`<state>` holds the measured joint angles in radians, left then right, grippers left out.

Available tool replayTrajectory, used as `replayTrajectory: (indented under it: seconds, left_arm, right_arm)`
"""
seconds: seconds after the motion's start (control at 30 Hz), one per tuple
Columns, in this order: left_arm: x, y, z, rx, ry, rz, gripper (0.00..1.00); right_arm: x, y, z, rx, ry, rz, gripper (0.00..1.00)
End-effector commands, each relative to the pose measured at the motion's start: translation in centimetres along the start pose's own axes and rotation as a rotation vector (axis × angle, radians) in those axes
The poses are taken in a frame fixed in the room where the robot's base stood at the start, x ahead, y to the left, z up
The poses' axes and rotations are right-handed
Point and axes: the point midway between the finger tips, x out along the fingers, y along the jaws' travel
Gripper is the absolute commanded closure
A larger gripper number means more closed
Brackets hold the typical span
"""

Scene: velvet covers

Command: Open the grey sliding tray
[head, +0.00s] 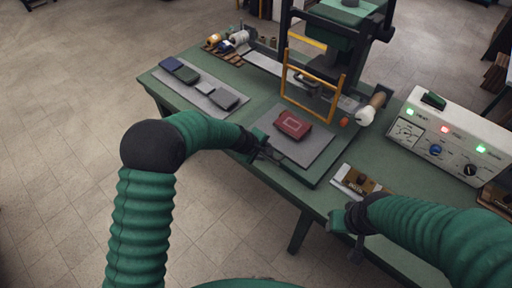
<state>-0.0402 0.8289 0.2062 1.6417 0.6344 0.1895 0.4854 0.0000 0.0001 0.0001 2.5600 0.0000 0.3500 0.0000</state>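The grey sliding tray (314,150) is a flat plate on the green bench, in front of a press with a yellow frame. A dark red case (292,125) with a pale rectangle on its top lies on the tray. My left gripper (268,154) is at the tray's left front edge. Its fingertips are small and dark, so I cannot tell whether they are closed on anything. My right gripper (347,238) is by the bench's front edge, right of the tray and apart from it. Its finger gap is unclear.
The yellow frame (287,84) stands upright behind the tray. A grey mat (185,85) with several dark and grey cases lies to the left. A control panel (449,140) with lit lamps stands to the right. A small labelled box (352,185) sits near my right gripper.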

Motion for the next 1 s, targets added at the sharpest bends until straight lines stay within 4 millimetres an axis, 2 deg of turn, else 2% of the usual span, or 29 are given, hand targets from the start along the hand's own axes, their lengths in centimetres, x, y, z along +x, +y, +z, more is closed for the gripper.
replayTrajectory:
  seconds: [0.03, 0.2, 0.4, 0.57, 1.0]
  left_arm:
    - [-1.6, 0.1, 0.0, 0.002, 0.002, 0.003, 0.64]
    - [-6.6, 0.1, 0.1, 0.002, 0.002, 0.001, 0.64]
    - [-10.7, 0.1, 0.2, 0.001, -0.001, -0.001, 0.64]
    - [-11.8, 0.1, 0.2, 0.001, -0.002, -0.004, 0.64]
    - [-12.0, -0.1, 0.2, 0.009, -0.001, -0.008, 0.64]
  right_arm:
    - [0.2, 0.0, 0.1, 0.0, 0.0, 0.0, 0.57]
    - [0.5, 0.0, 0.1, 0.0, 0.0, 0.0, 0.57]
    - [0.6, 0.0, 0.1, 0.0, 0.0, 0.0, 0.57]
    - [0.6, 0.0, 0.1, 0.0, 0.0, 0.0, 0.57]
    - [0.6, 0.0, 0.1, 0.0, 0.0, 0.0, 0.57]
